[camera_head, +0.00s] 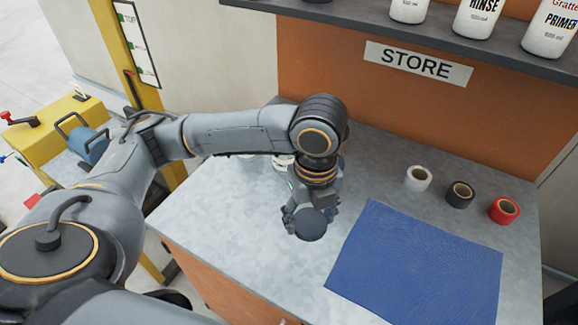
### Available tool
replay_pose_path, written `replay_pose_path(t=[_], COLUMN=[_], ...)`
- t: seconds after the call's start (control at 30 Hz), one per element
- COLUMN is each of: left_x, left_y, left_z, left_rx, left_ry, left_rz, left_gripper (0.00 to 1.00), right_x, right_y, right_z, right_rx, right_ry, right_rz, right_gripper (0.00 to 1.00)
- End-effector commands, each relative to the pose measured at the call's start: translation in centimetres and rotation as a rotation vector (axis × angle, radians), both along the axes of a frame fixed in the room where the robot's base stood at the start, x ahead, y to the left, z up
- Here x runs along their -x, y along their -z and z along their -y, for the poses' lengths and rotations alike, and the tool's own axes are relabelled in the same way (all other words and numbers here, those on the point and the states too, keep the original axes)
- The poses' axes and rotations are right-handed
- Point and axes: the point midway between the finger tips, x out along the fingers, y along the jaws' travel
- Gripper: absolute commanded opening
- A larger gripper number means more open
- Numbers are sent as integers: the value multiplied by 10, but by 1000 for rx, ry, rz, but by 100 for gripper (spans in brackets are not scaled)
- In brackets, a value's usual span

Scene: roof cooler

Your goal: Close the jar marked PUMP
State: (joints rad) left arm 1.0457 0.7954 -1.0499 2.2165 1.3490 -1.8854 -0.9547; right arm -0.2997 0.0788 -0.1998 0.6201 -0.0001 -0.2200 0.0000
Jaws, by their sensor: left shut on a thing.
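My left gripper (309,212) hangs over the grey worktop near its middle, left of the blue mat. It is shut on a dark grey round thing (312,227) that looks like a jar lid, with a flat round face toward me. Two white round things, likely jars, show partly behind my left arm: one right by the wrist (283,161), one farther left (247,156). My arm hides most of them, and I cannot read any PUMP marking. My right gripper is not in view.
The worktop (225,215) holds a blue mat (415,265) and white (418,179), black (459,194) and red (503,210) tape rolls. A shelf (400,38) with bottles hangs above the STORE sign (418,63). Yellow equipment (45,140) stands at left. The worktop's front left is clear.

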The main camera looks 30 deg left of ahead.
Motion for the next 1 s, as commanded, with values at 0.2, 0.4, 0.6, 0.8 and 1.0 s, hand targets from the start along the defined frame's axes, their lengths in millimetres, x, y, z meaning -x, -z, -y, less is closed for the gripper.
replay_pose_path(t=[0.2, 0.4, 0.6, 0.8, 1.0], left_x=[-7, -14, -19, -25, -30], left_y=[-7, -14, -21, -27, -34], left_z=[-4, -8, -11, -15, -18], left_rx=[-1, -1, -1, 1, 1], left_ry=[-419, -803, -1186, -1572, -1930], left_rz=[1, 3, 4, 6, 4], left_gripper=[53, 53, 53, 53, 53], right_x=[0, 0, 0, 0, 0], right_y=[0, 0, 0, 0, 0], right_z=[0, 1, 1, 2, 2], right_rx=[0, 1, 1, 2, 2], right_ry=[0, 0, 0, -1, -1], right_rz=[0, -1, -1, -1, -1], right_gripper=[84, 84, 84, 84, 84])
